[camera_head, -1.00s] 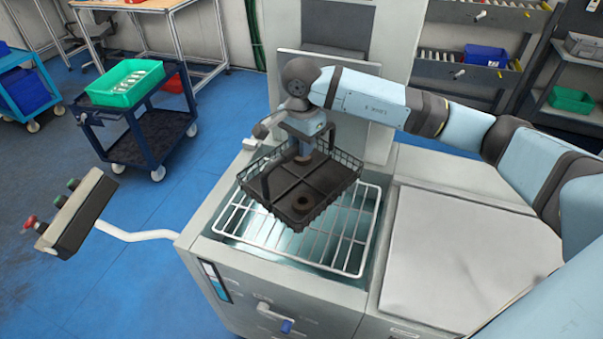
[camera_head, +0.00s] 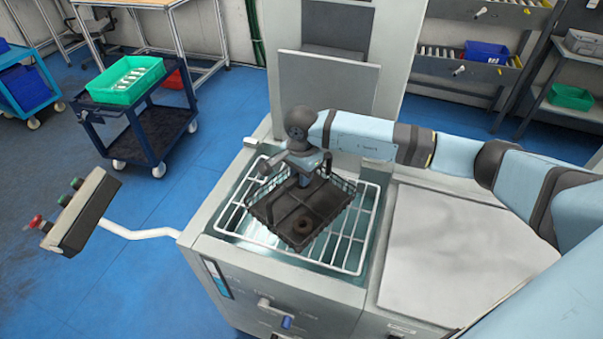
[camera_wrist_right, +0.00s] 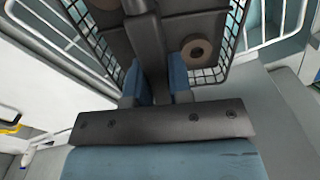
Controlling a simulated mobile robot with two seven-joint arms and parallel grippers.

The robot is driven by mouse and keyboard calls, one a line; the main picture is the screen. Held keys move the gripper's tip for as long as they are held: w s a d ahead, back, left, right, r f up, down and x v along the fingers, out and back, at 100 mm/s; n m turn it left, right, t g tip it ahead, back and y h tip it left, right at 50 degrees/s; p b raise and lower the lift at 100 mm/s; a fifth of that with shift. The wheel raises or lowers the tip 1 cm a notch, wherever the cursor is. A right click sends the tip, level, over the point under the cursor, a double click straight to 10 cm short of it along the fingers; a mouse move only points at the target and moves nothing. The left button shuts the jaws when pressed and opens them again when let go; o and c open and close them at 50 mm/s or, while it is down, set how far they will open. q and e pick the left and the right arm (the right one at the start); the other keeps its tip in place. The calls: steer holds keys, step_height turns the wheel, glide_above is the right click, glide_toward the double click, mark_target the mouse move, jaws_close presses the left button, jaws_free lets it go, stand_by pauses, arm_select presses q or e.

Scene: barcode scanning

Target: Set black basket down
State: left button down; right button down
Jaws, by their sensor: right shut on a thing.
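The black basket (camera_head: 284,232) is a mesh-sided container with a dark ring-shaped part (camera_head: 303,226) inside. It is at the white wire rack (camera_head: 352,237) set in the machine's open basin. The basket sits turned at an angle to the rack; I cannot tell whether its base touches the wires. My right gripper (camera_head: 305,178) reaches down over the basket and is shut on its handle bar. The right wrist view shows the gripper (camera_wrist_right: 157,92) closed around the dark bar, with the basket (camera_wrist_right: 196,25) beyond. My left gripper is not in view.
A flat grey worktop (camera_head: 445,245) lies right of the basin and is bare. A control box (camera_head: 80,212) on a white arm stands at left. A dark cart with a green bin (camera_head: 125,80) is farther back. An upright panel (camera_head: 327,85) stands behind the basin.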

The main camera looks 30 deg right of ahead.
steer(key=c, duration=1)
jaws_free()
steer(key=shift+f, duration=0.1)
steer(key=shift+c, duration=0.2)
steer(key=shift+r, duration=0.2)
step_height(320, 180, up, 12)
steer(key=b, duration=0.3)
steer(key=shift+s+f, duration=0.1)
